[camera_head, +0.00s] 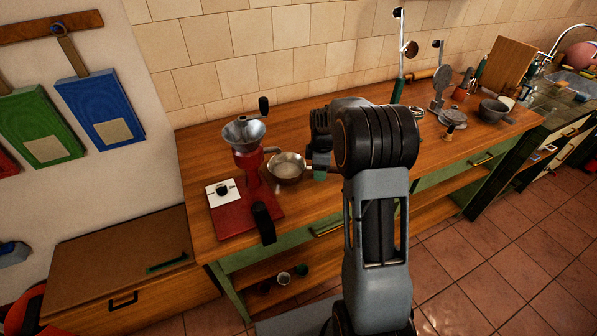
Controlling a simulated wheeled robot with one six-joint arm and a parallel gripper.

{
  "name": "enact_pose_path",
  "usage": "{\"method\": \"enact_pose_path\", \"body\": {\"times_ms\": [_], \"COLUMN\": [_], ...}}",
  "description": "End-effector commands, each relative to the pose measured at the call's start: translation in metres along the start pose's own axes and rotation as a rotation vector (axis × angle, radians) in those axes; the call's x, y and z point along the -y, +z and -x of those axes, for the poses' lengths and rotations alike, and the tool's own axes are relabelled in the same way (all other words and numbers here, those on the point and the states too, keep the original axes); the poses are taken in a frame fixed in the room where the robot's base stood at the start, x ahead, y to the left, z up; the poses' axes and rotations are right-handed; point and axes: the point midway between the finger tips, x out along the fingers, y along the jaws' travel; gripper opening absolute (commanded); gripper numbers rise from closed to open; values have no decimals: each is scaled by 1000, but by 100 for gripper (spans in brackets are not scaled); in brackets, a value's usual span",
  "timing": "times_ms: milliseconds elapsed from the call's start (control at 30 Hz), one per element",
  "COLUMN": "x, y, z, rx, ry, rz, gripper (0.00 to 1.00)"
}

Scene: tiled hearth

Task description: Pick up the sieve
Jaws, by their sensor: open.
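The likely sieve (287,169) is a round, shallow metal bowl with a pale inside, on the wooden worktop just right of the red grinder. A short handle seems to stick out at its back, towards the grinder's funnel. My gripper (319,172) is just right of the bowl, pointing down, dark with a greenish tip. It is open, and nothing shows between its fingers. Whether it touches the bowl's rim cannot be told from this view. My arm hides the worktop behind and to the right of it.
A red grinder (249,170) with a metal funnel and crank stands close on the left. The wooden worktop (330,205) is clear in front of the bowl. A dark pot (492,111), a grey upright tool (440,88) and a cutting board (508,66) stand further right.

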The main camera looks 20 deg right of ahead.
Motion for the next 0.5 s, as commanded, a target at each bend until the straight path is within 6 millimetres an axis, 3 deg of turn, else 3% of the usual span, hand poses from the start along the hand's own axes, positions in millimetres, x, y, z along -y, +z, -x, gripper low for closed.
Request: {"method": "enact_pose_path", "body": {"times_ms": [67, 500], "x": [0, 0], "y": [0, 0], "z": [0, 1], "rx": [0, 0], "ry": [0, 1], "rz": [0, 0], "gripper": [51, 8]}}
